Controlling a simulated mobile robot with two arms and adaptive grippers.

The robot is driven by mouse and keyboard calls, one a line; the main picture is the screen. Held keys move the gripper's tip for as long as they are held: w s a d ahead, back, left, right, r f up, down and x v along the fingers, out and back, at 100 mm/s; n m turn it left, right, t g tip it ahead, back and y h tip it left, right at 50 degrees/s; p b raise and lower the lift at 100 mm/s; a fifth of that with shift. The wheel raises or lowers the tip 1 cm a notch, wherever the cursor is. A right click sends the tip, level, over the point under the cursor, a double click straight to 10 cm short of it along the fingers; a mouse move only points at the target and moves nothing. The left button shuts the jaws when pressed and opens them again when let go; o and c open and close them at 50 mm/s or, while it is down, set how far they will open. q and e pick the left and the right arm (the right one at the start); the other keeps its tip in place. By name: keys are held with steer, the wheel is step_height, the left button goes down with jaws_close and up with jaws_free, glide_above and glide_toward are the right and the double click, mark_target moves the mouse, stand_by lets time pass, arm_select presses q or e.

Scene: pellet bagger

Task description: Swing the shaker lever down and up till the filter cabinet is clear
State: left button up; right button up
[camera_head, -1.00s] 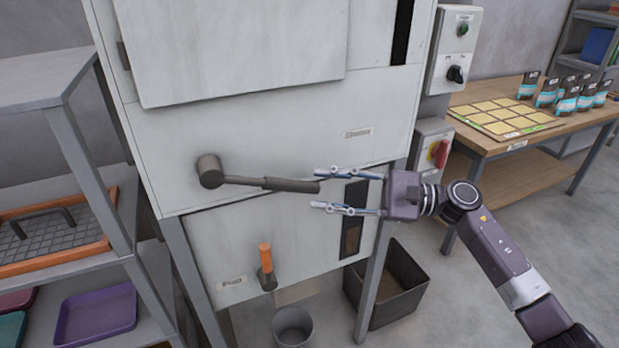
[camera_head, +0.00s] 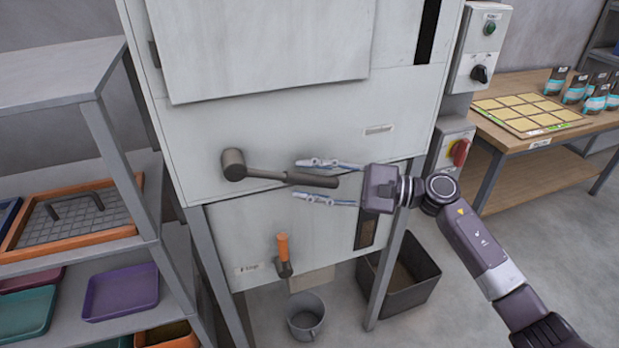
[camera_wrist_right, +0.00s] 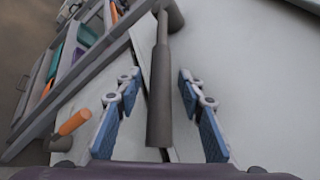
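The shaker lever (camera_head: 272,174) is a dark grey bar on a round pivot, on the front of the pale grey filter cabinet (camera_head: 290,130). It points right, nearly level with its end slightly low. My right gripper (camera_head: 318,180) is open, with one finger above and one below the lever's handle end. In the right wrist view the lever's grip (camera_wrist_right: 160,105) lies between the two open fingers (camera_wrist_right: 160,112), with gaps on both sides. My left gripper is in neither view. The inside of the cabinet is hidden.
An orange-handled lever (camera_head: 283,250) sits lower on the cabinet, above a grey bucket (camera_head: 306,322). A dark open bin (camera_head: 405,290) stands below right. A shelf rack with trays (camera_head: 75,60) is at left.

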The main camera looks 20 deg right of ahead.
steer(key=shift+c, duration=0.7)
jaws_close()
steer(key=shift+d+r+n+h, duration=0.3)
steer(key=shift+r+h, duration=0.1)
steer(key=shift+r, duration=0.3)
steer(key=r+h, duration=0.1)
steer(key=r, duration=0.1)
steer(key=r+n+g+h+p, duration=0.1)
steer(key=r, duration=0.1)
steer(key=r+h, duration=0.1)
steer(key=r, duration=0.1)
steer(key=shift+d+n+p, duration=0.3)
steer(key=shift+p, duration=0.05)
steer(key=shift+a+r+n+g+h+p, duration=0.15)
steer(key=shift+r+n+g+h+p, duration=0.05)
steer(key=shift+r+h+p, duration=0.35)
steer(key=shift+a+r+n+g+h+p, duration=0.1)
steer(key=shift+r+n+g+h+p, duration=0.1)
steer(key=shift+r+h+p, duration=0.3)
steer(key=shift+r, duration=0.15)
